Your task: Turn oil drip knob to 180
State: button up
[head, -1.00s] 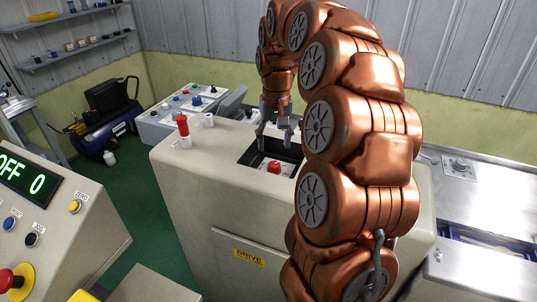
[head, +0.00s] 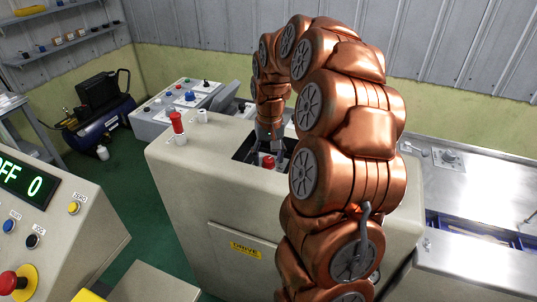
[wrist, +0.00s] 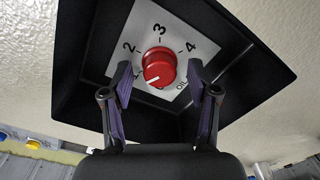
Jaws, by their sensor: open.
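The red oil drip knob (wrist: 159,68) sits on a white dial plate (wrist: 150,38) inside a black recess in the wrist view. The numbers 2, 3 and 4 show around it. Its white pointer line is at the lower left, near a mark partly hidden by my left finger. My gripper (wrist: 160,82) is open, with one finger on each side of the knob and gaps showing between. In the head view the knob (head: 268,162) shows in the recess, with my gripper (head: 276,150) right over it and partly hidden by my arm.
The recess (head: 243,150) has a raised black rim in the cream machine top. A red-topped oiler (head: 177,124) and a small white post (head: 202,116) stand left of it. A control panel (head: 185,98) is behind, and a console (head: 50,215) stands at the left.

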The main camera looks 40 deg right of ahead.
grip_shut()
dwell(0.6)
